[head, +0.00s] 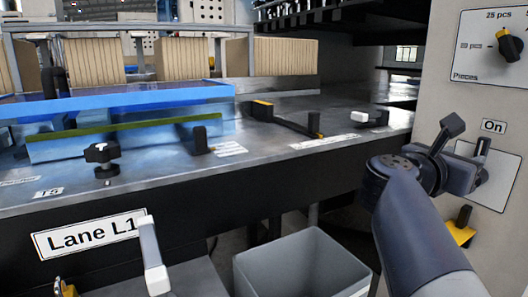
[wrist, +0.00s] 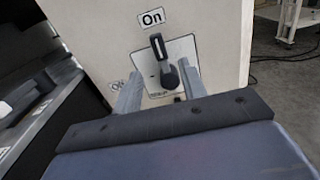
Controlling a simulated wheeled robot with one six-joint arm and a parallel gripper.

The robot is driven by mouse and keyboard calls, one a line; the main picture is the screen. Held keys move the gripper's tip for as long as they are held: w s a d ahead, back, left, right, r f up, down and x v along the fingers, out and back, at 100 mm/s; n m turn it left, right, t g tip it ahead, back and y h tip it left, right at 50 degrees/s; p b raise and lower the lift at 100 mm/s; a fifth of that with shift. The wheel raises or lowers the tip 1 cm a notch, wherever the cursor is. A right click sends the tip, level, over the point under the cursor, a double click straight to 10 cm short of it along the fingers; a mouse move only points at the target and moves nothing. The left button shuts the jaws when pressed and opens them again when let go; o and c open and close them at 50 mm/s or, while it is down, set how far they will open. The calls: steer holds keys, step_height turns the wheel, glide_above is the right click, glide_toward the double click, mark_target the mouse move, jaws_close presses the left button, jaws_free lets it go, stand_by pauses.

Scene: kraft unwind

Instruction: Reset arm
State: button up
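A black lever switch (wrist: 160,52) is on a pale plate (wrist: 150,100) fixed to a light panel. Its handle points up toward the "On" label (wrist: 152,18). My gripper (wrist: 160,85) is open in the wrist view, its two grey fingers apart, with the lever's round base seen between them. Nothing is held. I cannot tell how far the fingertips are from the plate. In the head view my gripper (head: 464,142) is at the right, in front of the same plate (head: 502,180), partly hiding it and the lever.
A rotary knob (head: 509,45) is above on the panel, a yellow-and-black part (head: 460,228) below. A metal table (head: 300,110) with a blue-edged assembly (head: 120,105) and small handles lies left. A grey bin (head: 300,268) stands below, near my arm.

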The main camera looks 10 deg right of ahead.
steer(key=b+x, duration=0.1)
steer(key=x, duration=0.8)
steer(key=shift+a, duration=0.2)
steer(key=p, duration=0.1)
glide_toward(477, 147)
steer(key=x, duration=0.9)
steer(key=shift+s+d+b, duration=0.2)
steer(key=shift+d+b, duration=0.1)
steer(key=shift+d, duration=0.15)
steer(key=shift+w+a+n+p, duration=0.2)
steer(key=shift+w+n+p, duration=0.15)
steer(key=shift+n, duration=0.35)
steer(key=shift+w+a+f+n, duration=0.1)
steer(key=shift+f+n, duration=0.05)
steer(key=shift+n, duration=0.15)
